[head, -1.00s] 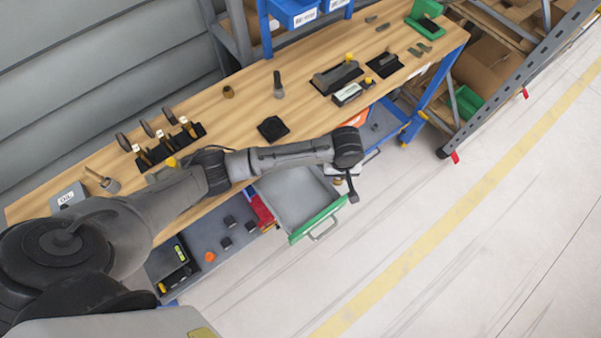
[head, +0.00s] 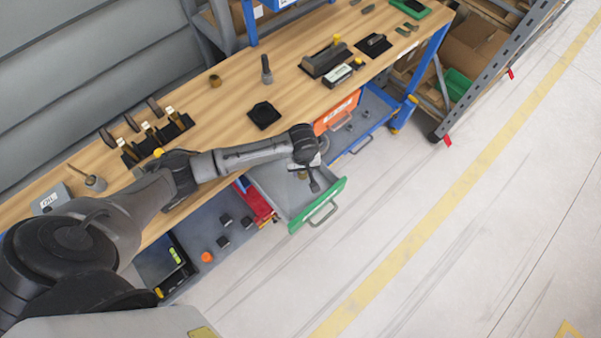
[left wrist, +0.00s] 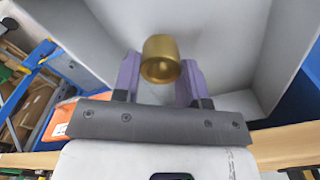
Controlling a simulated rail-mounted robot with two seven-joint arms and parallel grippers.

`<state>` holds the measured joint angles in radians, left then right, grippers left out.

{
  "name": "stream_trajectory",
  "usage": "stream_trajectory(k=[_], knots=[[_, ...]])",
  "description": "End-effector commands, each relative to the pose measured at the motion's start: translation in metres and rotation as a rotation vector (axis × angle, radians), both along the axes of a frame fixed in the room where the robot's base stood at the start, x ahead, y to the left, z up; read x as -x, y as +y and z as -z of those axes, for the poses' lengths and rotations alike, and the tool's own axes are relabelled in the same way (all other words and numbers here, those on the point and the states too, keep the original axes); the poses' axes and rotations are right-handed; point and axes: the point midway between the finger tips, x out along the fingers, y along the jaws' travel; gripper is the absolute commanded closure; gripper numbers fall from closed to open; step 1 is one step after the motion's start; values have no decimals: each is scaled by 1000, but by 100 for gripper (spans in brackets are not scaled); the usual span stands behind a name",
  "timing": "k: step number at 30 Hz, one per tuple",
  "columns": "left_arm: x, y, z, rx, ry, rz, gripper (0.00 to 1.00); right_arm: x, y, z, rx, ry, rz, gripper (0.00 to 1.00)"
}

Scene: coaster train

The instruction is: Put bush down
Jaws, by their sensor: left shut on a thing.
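The bush (left wrist: 160,60) is a short gold-brown hollow cylinder in the left wrist view. My left gripper (left wrist: 160,85) is shut on it, with a purple finger on each side. In the head view my left gripper (head: 308,178) points down over the open grey drawer (head: 272,187), which has a green front. The drawer interior (left wrist: 225,30) fills the space beyond the bush in the left wrist view. The gap between bush and drawer floor cannot be judged. In the head view the wrist mostly hides the bush. My right gripper is not in view.
A wooden workbench (head: 225,110) runs above the drawer. It carries a small brass-coloured part (head: 215,80), a black block (head: 264,115) and a tool rack (head: 155,140). An orange bin front (head: 337,113) is right of the drawer. The floor in front is clear.

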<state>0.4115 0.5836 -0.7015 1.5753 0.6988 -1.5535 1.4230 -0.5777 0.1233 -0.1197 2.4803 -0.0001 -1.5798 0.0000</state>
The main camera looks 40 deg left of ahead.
Motion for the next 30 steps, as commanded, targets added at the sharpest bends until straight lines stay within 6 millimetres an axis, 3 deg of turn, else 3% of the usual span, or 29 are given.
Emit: stream_trajectory(k=[8,17,29,30], knots=[[2,7,9,1,1,1,89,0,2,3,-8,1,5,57],[2,6,43,0,0,2,89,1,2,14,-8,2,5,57],[2,7,46,0,0,1,89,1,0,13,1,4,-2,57],[2,7,47,-1,1,1,60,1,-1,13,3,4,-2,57]])
